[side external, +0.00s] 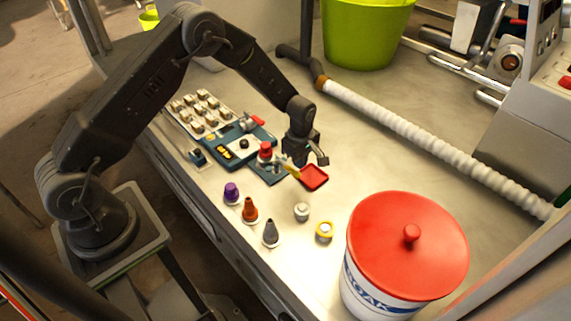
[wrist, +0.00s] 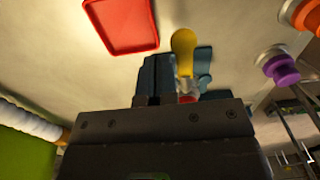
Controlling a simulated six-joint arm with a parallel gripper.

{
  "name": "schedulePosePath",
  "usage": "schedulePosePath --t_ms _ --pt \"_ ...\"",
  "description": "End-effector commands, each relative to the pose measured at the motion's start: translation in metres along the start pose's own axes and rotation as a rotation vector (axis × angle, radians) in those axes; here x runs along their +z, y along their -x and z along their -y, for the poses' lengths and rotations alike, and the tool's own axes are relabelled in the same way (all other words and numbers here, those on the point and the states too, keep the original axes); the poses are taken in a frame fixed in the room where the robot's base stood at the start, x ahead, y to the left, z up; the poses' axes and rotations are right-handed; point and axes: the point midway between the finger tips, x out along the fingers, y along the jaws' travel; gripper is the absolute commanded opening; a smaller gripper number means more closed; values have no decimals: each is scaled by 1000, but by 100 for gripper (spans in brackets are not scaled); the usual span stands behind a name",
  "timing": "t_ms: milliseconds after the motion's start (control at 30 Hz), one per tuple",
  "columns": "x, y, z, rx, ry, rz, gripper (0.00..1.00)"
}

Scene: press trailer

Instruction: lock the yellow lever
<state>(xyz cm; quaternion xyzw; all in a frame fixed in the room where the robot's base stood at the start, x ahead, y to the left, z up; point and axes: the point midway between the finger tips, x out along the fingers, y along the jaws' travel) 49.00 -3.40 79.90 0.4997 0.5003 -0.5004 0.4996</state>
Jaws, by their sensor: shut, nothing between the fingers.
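The yellow lever (side external: 291,169) sits at the right end of the blue base plate, near the red tray (side external: 314,178). In the side view it slants down toward the tray. My gripper (side external: 320,158) is just right of the lever and above the table, pointing down. In the wrist view the rounded yellow lever end (wrist: 184,42) shows right beside my closed fingers (wrist: 156,72), which hold nothing. I cannot tell whether they touch the lever. The lever's lower part is partly hidden by my gripper.
A red knob (side external: 265,149) stands left of the lever. Purple (side external: 231,192), orange (side external: 250,210) and grey knobs (side external: 270,232) line the front edge. A white bucket with a red lid (side external: 400,250) stands at right. A white hose (side external: 430,145) crosses behind.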

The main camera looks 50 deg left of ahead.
Motion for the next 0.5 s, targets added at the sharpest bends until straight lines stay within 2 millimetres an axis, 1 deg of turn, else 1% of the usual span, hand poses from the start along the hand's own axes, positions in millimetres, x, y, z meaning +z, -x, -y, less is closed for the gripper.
schedulePosePath --t_ms 133,433,500 --pt "0 -11 0 0 0 0 0" --pt "0 -12 0 2 0 0 0" --pt "0 -12 2 0 0 0 0"
